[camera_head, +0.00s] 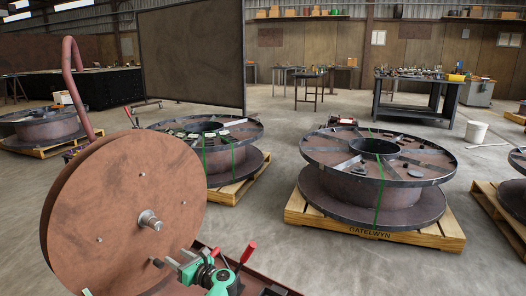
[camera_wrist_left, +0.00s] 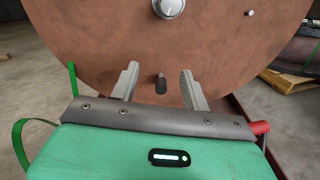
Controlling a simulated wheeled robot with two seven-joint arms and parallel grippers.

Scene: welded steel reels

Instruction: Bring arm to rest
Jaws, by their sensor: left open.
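My left gripper (camera_head: 176,258) is at the bottom of the head view, in front of the large brown disc (camera_head: 120,205). Its green body and two grey fingers also show in the left wrist view (camera_wrist_left: 158,85). The fingers are spread apart and point at the disc's face. A short dark peg (camera_wrist_left: 160,84) on the disc sits in the gap between them, with space on both sides. I cannot tell how deep the peg reaches between the fingers. The disc's metal hub (camera_head: 150,220) is above the gripper. My right gripper is not in view.
A red-handled lever (camera_head: 248,252) stands close right of the gripper. A bent red pipe (camera_head: 72,85) rises behind the disc. Steel reels on pallets stand beyond, one in the middle (camera_head: 222,160) and one at right (camera_head: 330,180). Concrete floor between them is clear.

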